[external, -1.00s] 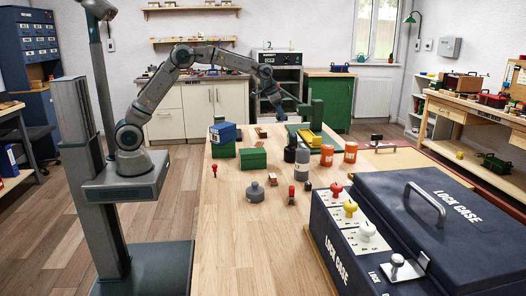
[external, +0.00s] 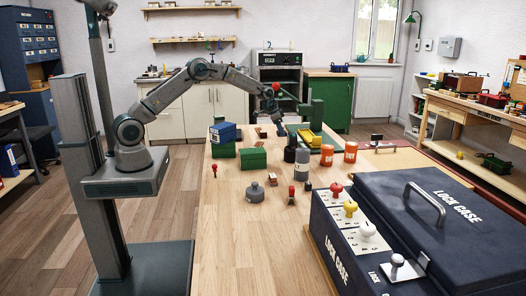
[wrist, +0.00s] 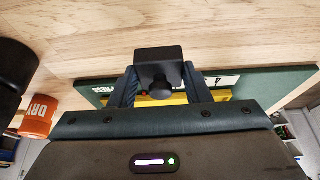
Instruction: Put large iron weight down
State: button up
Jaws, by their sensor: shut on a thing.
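The large iron weight (wrist: 158,62) is a black block with a knob, seen in the wrist view between my gripper's fingers. My gripper (wrist: 161,86) is shut on it around the knob. In the external view my gripper (external: 281,132) is at the far end of the wooden table (external: 225,230), just left of the green board with the yellow tray (external: 308,138). The weight is too small to make out in the external view. I cannot tell whether its underside touches the table.
Orange tubs (external: 327,154) and a dark cylinder (external: 290,154) stand close on the near right. Green boxes (external: 253,158) and a blue box (external: 222,132) are to the left. A grey knobbed weight (external: 255,192) stands nearer. The table's front left is bare.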

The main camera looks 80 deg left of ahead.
aim_at(280, 135)
jog(key=shift+w+a, duration=0.1)
jog(key=shift+a, duration=0.1)
jog(key=shift+f, duration=2.2)
jog(key=o, duration=1.3)
jog(key=shift+c, duration=0.2)
jog(key=shift+r+p, duration=0.3)
jog(key=shift+r, duration=0.15)
jog(key=b+v, duration=0.1)
jog(key=v, duration=1)
jog(key=shift+s+r, duration=0.2)
jog(key=shift+s, duration=0.15)
